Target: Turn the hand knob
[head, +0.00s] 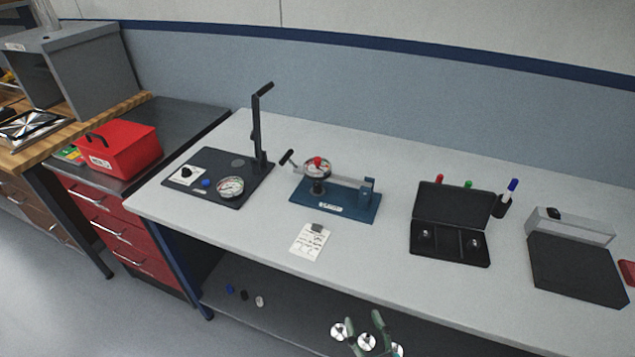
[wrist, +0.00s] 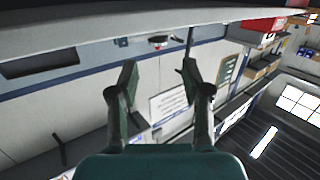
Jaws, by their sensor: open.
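In the head view a dark plate (head: 203,163) on the bench carries a small black knob (head: 186,172) on a white label, a blue knob (head: 206,183), a dial gauge (head: 231,187) and a tall black lever (head: 257,128). To its right a blue-based fixture (head: 345,203) has a gauge with a red top (head: 317,161) and a black-handled crank (head: 288,157). I cannot tell which part is the hand knob. My gripper (head: 364,330) is low at the front, apart from all of these. In the wrist view my gripper (wrist: 160,78) is open and empty.
A paper note (head: 309,240) lies before the fixture. An open black case (head: 450,225), a pen cup (head: 501,206) and a dark flat unit (head: 575,268) stand to the right. A red box (head: 118,149) is at left. Bare bench lies along the front edge.

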